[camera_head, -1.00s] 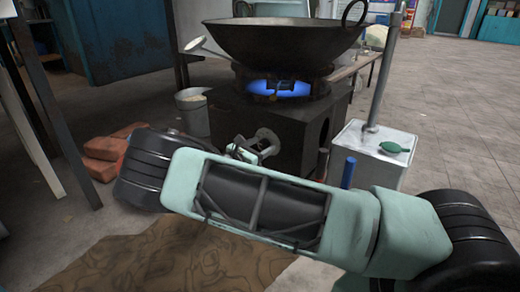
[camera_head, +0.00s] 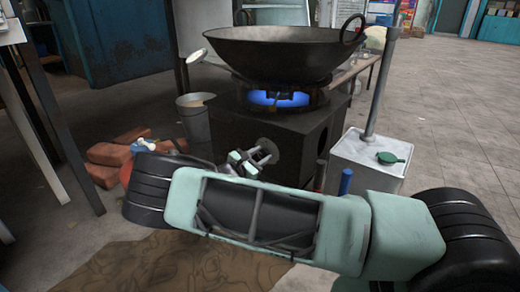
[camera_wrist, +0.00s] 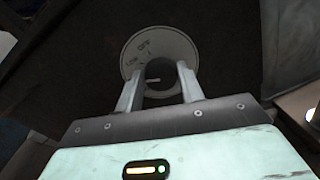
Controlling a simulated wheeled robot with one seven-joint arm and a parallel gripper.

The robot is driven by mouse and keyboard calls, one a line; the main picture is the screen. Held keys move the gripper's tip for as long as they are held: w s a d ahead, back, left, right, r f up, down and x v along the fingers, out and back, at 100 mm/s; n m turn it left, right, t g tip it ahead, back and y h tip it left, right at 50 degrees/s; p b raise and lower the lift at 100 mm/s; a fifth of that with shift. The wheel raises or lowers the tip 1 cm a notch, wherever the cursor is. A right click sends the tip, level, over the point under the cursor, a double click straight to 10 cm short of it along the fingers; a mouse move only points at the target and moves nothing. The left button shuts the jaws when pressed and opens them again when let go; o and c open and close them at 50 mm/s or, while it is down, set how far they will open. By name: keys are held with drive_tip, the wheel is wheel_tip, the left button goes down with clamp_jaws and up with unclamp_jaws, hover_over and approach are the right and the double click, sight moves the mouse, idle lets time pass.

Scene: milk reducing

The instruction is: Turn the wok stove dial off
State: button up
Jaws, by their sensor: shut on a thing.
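The wok stove (camera_head: 290,150) is a dark box with a black wok (camera_head: 285,55) on top and a blue flame (camera_head: 278,98) under it. The dial (camera_wrist: 143,42) is a pale round plate marked "OFF" and "LOW", with a dark knob (camera_wrist: 160,70) in its middle. My gripper (camera_wrist: 159,85) faces the dial, with a finger on each side of the knob, and is shut on it. In the head view my gripper (camera_head: 262,153) is at the stove's front face, where the dial is mostly hidden.
A grey bucket (camera_head: 195,118) and red bricks (camera_head: 105,160) are to the left. A blue upright object (camera_head: 346,182) is near the can. A brown mat (camera_head: 130,262) lies in front. Tiled floor at right is open.

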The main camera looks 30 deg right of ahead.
drive_tip(key=m+p, duration=0.2)
drive_tip(key=p, duration=0.1)
drive_tip(key=shift+s+r+m, duration=0.1)
drive_tip(key=shift+r+m, duration=0.15)
drive_tip(key=shift+m, duration=0.15)
drive_tip(key=m+p, duration=0.3)
drive_tip(key=shift+f+y, duration=0.1)
drive_tip(key=shift+y, duration=0.2)
drive_tip(key=m+p, duration=0.2)
drive_tip(key=m, duration=0.1)
drive_tip(key=shift+f+m, duration=0.1)
drive_tip(key=shift+m, duration=0.2)
drive_tip(key=shift+s+f+m+t+p, duration=0.15)
drive_tip(key=shift+m+p, duration=0.2)
drive_tip(key=shift+m, duration=0.35)
drive_tip(key=shift+w+m+t+p, duration=0.15)
drive_tip(key=shift+m+p, duration=0.15)
drive_tip(key=shift+m, duration=0.4)
drive_tip(key=shift+s, duration=0.1)
drive_tip(key=o, duration=1)
drive_tip(key=p+v, duration=0.5)
drive_tip(key=v, duration=1.2)
drive_tip(key=shift+a+r, duration=0.15)
drive_tip(key=shift+r, duration=0.1)
drive_tip(key=shift+s+y, duration=0.2)
drive_tip(key=shift+y, duration=0.1)
